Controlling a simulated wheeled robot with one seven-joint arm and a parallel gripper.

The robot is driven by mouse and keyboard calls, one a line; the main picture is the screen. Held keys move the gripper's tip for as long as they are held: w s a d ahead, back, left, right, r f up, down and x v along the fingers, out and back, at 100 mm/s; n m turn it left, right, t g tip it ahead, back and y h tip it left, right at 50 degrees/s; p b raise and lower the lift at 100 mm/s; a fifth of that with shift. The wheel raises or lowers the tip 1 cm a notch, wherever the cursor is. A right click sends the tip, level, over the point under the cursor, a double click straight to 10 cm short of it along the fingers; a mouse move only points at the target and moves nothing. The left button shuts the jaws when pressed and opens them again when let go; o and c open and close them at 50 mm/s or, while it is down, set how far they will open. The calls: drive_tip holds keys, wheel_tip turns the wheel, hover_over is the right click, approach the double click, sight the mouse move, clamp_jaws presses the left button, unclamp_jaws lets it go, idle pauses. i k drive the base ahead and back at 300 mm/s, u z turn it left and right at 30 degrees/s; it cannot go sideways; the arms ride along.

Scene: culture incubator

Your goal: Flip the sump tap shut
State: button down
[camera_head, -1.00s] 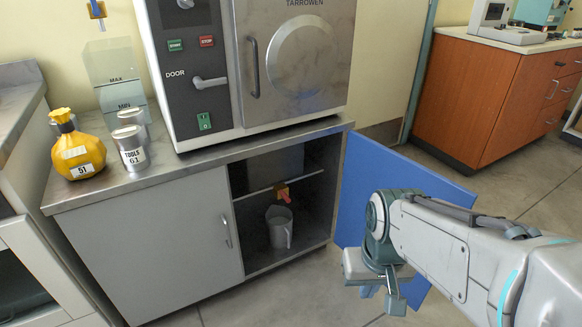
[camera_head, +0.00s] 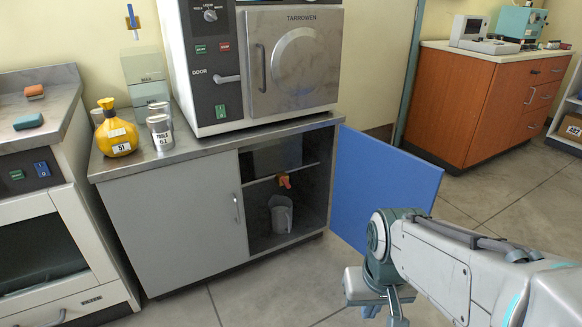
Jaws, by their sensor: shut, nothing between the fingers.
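The sump tap (camera_head: 284,181), an orange-red lever on a small yellow-brown body, sits inside the open cupboard under the incubator (camera_head: 262,62). It is small in the view, and I cannot tell its exact lever angle. A grey jug (camera_head: 281,214) stands on the cupboard floor below it. My gripper (camera_head: 385,312) is at the lower right, outside the cupboard and in front of the open blue door. It is shut and empty, well apart from the tap, and its tips are partly cut off by the bottom edge.
The blue door (camera_head: 388,190) stands swung open at the cupboard's right side, close to my arm. The left grey door (camera_head: 180,228) is closed. A yellow flask (camera_head: 116,135) and metal tins (camera_head: 160,134) stand on the worktop. The floor (camera_head: 262,295) in front is clear.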

sight(285, 182)
drive_tip(key=u, duration=0.1)
drive_tip(key=i, duration=1.15)
drive_tip(key=z, duration=0.3)
